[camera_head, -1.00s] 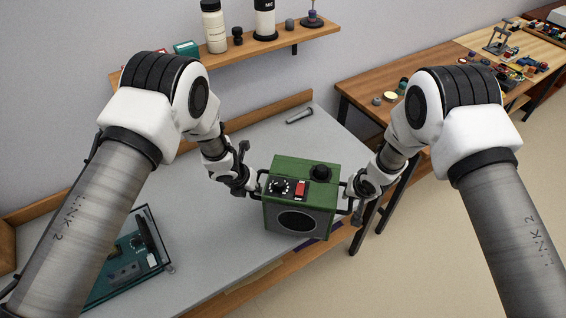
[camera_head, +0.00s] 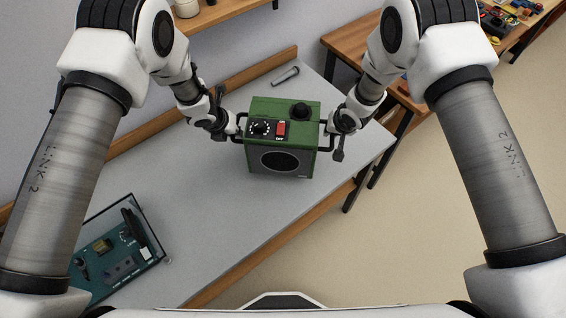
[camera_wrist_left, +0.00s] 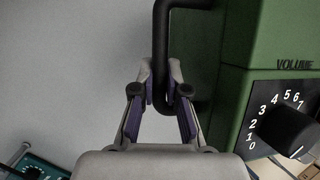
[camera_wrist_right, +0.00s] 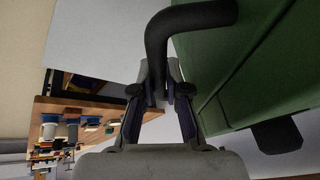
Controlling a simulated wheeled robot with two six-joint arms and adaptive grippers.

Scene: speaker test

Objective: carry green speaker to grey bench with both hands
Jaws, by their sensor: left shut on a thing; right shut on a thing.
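The green speaker (camera_head: 273,107) is upright over the grey bench (camera_head: 225,215), well inside its front edge. Its front shows a dark round grille, a dial and a red switch, with a black knob on top. I cannot tell whether its base touches the bench. My left gripper (camera_head: 238,125) is shut on the black handle at its left side; the left wrist view shows this handle (camera_wrist_left: 161,45) between the fingers. My right gripper (camera_head: 328,128) is shut on the handle at its right side; this black handle (camera_wrist_right: 185,22) shows in the right wrist view.
A teal circuit board in a frame (camera_head: 120,255) lies on the bench at lower left. A grey microphone-like tool (camera_head: 286,75) lies behind the speaker. A wooden ledge (camera_head: 135,136) runs along the back. A wooden table (camera_head: 345,45) stands to the right. The bench front is clear.

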